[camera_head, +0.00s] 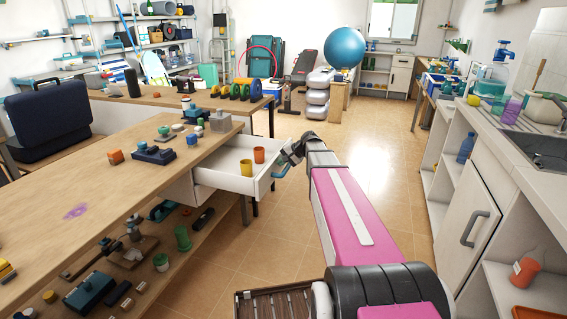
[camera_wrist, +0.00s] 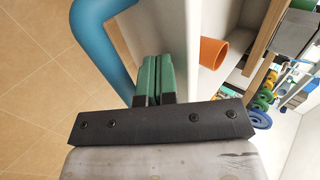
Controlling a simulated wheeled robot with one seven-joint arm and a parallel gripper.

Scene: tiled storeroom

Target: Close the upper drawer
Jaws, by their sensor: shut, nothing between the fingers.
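The white drawer (camera_head: 222,180) is pulled out from under the wooden workbench top. A yellow cup (camera_head: 246,168) and an orange cup (camera_head: 259,155) stand inside it. Its blue handle (camera_head: 281,170) is on the front panel, and it shows large in the wrist view (camera_wrist: 103,40). My gripper (camera_head: 287,158) is at the drawer's front. In the wrist view its green fingers (camera_wrist: 160,62) are together and empty, beside the handle and close to the white front panel (camera_wrist: 176,28). I cannot tell whether they touch it. The orange cup (camera_wrist: 213,50) shows beyond the panel.
The workbench top (camera_head: 100,185) holds several small objects, and a lower shelf (camera_head: 215,225) holds more. A white counter with a sink (camera_head: 540,148) runs along the right. Tiled floor (camera_head: 395,165) is open between bench and counter. A blue ball (camera_head: 345,49) is at the back.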

